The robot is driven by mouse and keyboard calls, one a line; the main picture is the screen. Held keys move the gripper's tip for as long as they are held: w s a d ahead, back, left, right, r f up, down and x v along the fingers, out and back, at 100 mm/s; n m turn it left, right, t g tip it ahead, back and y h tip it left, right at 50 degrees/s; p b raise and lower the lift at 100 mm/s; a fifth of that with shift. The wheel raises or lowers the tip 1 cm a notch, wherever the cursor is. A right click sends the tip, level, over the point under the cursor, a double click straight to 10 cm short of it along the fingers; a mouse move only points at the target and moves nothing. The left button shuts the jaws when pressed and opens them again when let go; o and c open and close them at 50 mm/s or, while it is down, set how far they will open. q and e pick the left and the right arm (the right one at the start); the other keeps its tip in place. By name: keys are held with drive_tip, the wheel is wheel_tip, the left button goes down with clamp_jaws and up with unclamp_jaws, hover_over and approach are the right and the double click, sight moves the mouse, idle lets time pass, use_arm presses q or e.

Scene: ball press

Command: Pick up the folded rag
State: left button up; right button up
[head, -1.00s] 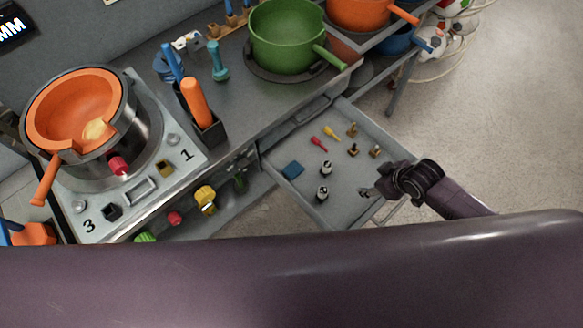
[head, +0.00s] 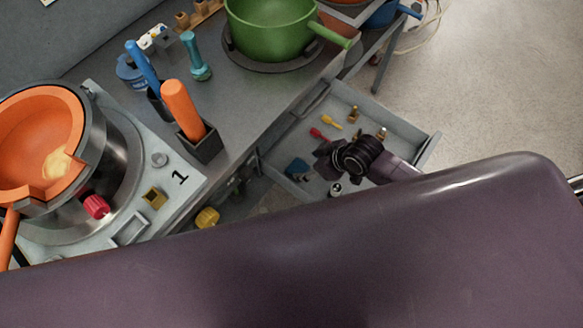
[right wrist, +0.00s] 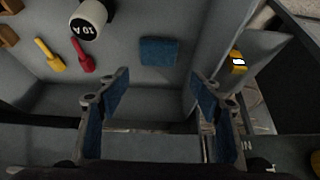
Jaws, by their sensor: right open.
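The folded rag is a small blue square (head: 297,167) lying in the open grey drawer (head: 400,128), near its left end. In the right wrist view the rag (right wrist: 159,51) lies flat on the drawer floor beyond my fingertips, roughly centred between them. My right gripper (head: 324,166) is over the drawer, just right of the rag in the head view. In the right wrist view its two blue-padded fingers (right wrist: 158,86) are spread apart with nothing between them. My left gripper is not in view.
The drawer also holds a white-and-black weight (right wrist: 88,19), a red peg (right wrist: 82,55), a yellow peg (right wrist: 50,54) and brass pieces (head: 353,114). Drawer walls stand close around the rag. The counter with a green pot (head: 268,30) is above left.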

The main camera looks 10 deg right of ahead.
sight(298, 168)
drive_tip(key=x, duration=0.3)
drive_tip(key=shift+r, duration=0.1)
drive_tip(key=shift+d+x, duration=0.15)
drive_tip(key=shift+x, duration=1)
drive_tip(key=shift+d+x, duration=0.2)
drive_tip(key=shift+x, duration=0.95)
drive_tip(key=shift+w+a+f, duration=0.1)
drive_tip(key=shift+a+f, duration=0.1)
drive_tip(key=shift+f, duration=0.65)
drive_tip(key=c, duration=0.7)
